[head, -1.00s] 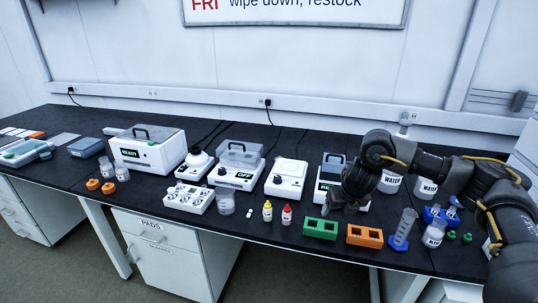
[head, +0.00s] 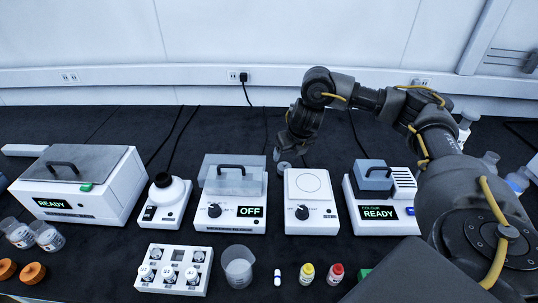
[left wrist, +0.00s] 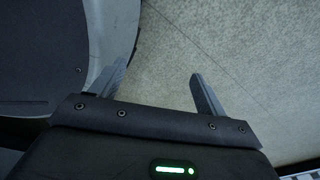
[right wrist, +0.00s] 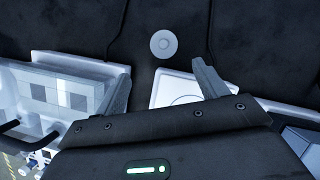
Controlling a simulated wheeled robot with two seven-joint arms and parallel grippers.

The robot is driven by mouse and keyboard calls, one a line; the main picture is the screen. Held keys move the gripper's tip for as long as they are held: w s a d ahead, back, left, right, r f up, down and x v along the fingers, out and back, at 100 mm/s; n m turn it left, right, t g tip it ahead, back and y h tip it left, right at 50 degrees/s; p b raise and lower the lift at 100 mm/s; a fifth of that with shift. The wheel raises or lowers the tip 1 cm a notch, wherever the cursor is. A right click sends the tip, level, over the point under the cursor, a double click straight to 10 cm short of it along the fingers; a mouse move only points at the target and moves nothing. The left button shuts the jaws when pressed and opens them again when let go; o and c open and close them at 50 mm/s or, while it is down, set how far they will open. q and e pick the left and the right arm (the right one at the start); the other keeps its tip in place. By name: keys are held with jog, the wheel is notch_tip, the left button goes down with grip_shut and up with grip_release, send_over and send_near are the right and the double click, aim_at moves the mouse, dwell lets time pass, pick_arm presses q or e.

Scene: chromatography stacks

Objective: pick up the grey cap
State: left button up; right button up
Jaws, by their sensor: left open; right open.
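The grey cap (right wrist: 163,43) is a small round disc with a paler centre, lying on the black bench in the right wrist view. In the head view, it shows partly as a grey disc (head: 284,167) behind the white scale-like device, just below my right gripper (head: 281,152). My right gripper, also in the right wrist view (right wrist: 161,76), is open and empty. Its fingers point down towards the bench, with the cap ahead of and between the fingertip directions, apart from both. My left gripper (left wrist: 157,78) is open and empty over bare floor.
The white device with a round plate (head: 311,185) stands in front of the cap. The lidded device marked OFF (head: 231,220) is to its left, and the READY colour device (head: 379,213) to its right. Dark cables run across the bench behind. Bench around the cap is mostly clear.

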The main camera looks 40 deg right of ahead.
aim_at(286, 165)
jog(key=shift+w+r, duration=0.1)
jog(key=shift+w, duration=0.05)
jog(key=shift+s, duration=0.5)
jog(key=x, duration=0.4)
jog(key=shift+w+d+f, duration=0.1)
jog(key=shift+w+f, duration=0.2)
jog(key=shift+w, duration=0.1)
jog(key=shift+w+f, duration=0.15)
jog(key=shift+f, duration=0.2)
jog(key=shift+r, duration=0.1)
jog(key=x, duration=0.5)
jog(key=shift+d, duration=0.4)
jog(key=shift+c, duration=0.6)
pick_arm(q)
jog(key=shift+s+f, duration=0.15)
jog(key=shift+s, duration=1.1)
pick_arm(e)
jog(key=c, duration=0.9)
